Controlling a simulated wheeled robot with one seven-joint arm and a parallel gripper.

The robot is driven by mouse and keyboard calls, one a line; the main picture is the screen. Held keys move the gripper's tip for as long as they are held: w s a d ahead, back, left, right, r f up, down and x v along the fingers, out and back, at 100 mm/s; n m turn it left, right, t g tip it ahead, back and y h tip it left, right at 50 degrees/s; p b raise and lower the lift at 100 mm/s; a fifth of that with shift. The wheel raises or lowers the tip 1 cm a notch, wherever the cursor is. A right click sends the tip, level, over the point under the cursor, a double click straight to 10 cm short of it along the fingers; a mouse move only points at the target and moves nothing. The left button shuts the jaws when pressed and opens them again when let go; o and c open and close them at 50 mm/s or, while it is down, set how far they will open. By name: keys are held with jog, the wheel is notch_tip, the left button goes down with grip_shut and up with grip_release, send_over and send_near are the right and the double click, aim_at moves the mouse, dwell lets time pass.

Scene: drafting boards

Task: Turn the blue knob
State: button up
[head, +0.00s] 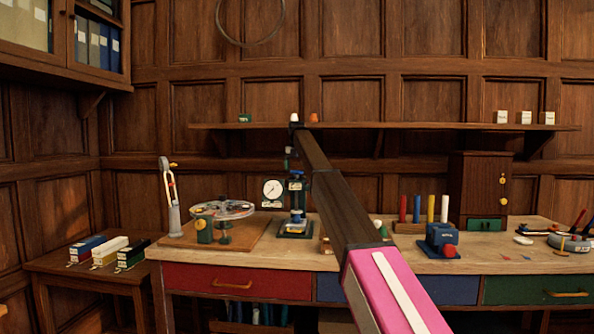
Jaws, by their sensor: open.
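A dark upright stand with blue parts (297,186) is on the bench, left of centre. A small round blue part (297,214) low on it looks like the blue knob, though it is too small to be sure. My arm reaches from the bottom right up toward the shelf, and its far end is above the stand. My gripper (294,170) appears to hang there, open, over the stand. Its fingers are small and hard to tell from the stand behind. I cannot tell whether they touch it.
A dial gauge (273,190) and a board with a round device (222,209) are to the left. A blue block with a red knob (449,251), coloured pegs (430,209) and a wooden cabinet (478,190) are to the right. A shelf (430,126) runs behind.

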jog(key=shift+f, duration=0.45)
jog(key=c, duration=0.9)
jog(key=shift+c, duration=0.2)
jog(key=shift+m, duration=0.3)
